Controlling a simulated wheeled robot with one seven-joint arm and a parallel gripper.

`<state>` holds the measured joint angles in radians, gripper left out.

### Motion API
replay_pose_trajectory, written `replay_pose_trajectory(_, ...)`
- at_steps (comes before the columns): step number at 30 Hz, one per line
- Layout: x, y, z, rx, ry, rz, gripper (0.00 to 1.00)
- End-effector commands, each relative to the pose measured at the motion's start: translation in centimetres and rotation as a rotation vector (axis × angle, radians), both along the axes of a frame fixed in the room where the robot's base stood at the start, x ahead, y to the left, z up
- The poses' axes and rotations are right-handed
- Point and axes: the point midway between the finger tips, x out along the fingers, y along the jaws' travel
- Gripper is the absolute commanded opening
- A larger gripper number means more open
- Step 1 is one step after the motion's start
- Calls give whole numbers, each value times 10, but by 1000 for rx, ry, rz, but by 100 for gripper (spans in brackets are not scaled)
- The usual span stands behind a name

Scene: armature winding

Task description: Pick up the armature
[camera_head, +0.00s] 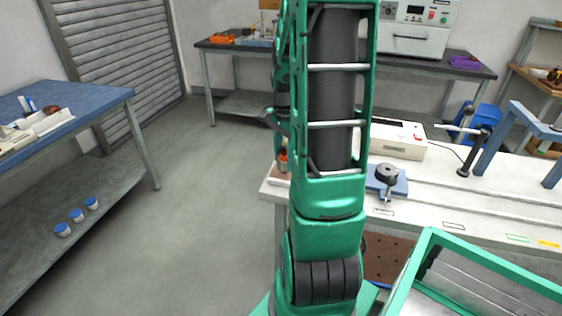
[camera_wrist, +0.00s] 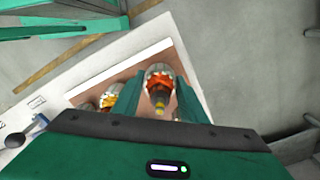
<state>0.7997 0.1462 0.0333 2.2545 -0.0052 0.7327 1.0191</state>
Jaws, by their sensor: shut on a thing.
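In the wrist view an armature (camera_wrist: 159,84), with orange-copper windings and a dark shaft with a yellowish tip, sits between the two green fingers of my gripper (camera_wrist: 158,98). The gripper is shut on it. A second armature (camera_wrist: 108,100) stands just left of the left finger, partly hidden by it. Both are over a tray with a brown floor and white rim (camera_wrist: 122,69), at the bench corner. In the head view my arm hides the gripper; part of an armature (camera_head: 283,160) shows at the arm's left edge. I cannot tell whether the held armature is clear of the tray.
The white bench (camera_head: 460,200) carries a blue fixture with a grey disc (camera_head: 388,178), a cream device (camera_head: 398,143) and a black stand (camera_head: 470,150). A green-framed box (camera_head: 480,285) is at front right. A blue-topped table (camera_head: 65,105) stands left; the floor between is clear.

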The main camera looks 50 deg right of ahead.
Motion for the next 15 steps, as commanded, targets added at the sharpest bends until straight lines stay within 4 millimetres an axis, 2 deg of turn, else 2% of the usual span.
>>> replay_pose_trajectory(5, 1, -1, 21, -5, -4, 0, 5)
replay_pose_trajectory(8, 1, -1, 40, -5, -5, 0, 5)
replay_pose_trajectory(15, -17, 47, 66, -3, -4, 1, 5)
